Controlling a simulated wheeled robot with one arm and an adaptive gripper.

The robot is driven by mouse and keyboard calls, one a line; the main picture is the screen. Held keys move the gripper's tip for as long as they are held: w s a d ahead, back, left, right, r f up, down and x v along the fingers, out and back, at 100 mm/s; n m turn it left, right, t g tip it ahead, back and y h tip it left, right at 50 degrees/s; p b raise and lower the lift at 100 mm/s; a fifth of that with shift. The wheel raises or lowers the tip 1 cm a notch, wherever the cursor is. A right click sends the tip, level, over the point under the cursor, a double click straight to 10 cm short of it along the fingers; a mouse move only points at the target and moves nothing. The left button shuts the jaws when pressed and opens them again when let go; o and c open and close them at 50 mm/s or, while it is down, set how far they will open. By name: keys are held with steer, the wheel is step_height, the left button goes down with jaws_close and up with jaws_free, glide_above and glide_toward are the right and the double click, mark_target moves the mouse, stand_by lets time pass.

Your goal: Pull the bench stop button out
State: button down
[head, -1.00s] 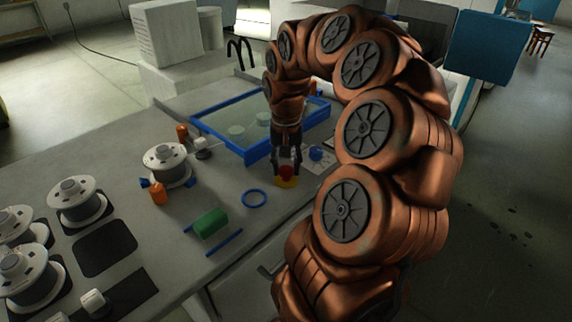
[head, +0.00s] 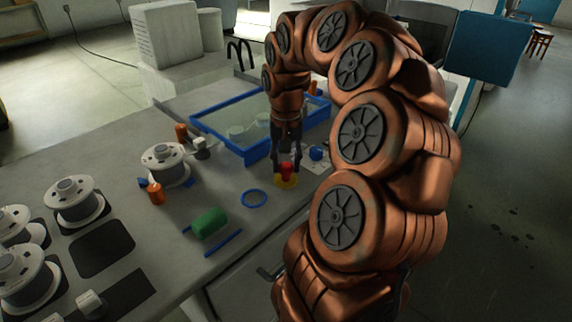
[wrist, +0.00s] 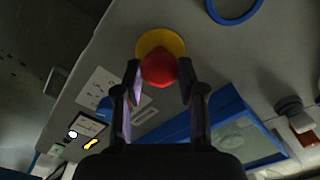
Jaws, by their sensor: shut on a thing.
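The bench stop button has a red head (head: 287,170) above a round yellow base (head: 287,182), near the front edge of the grey bench. In the wrist view the red head (wrist: 159,70) stands between my fingertips, with the yellow base (wrist: 157,42) showing beyond it. My gripper (head: 286,166) points down at the button and is shut on the red head from two sides; the wrist view shows the fingers (wrist: 160,76) too. The stem under the head is hidden.
A blue-rimmed tray (head: 258,153) stands just behind the button. A blue ring (head: 254,207) and a green cylinder (head: 209,223) lie to its left. A plate with a blue knob (head: 316,153) is close on the right. Several wire spools (head: 76,202) stand further left.

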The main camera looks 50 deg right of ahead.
mark_target(286, 165)
steer(key=c, duration=0.7)
jaws_free()
steer(key=shift+r, duration=0.15)
steer(key=shift+o, duration=0.2)
step_height(286, 165, up, 12)
stand_by(0.4)
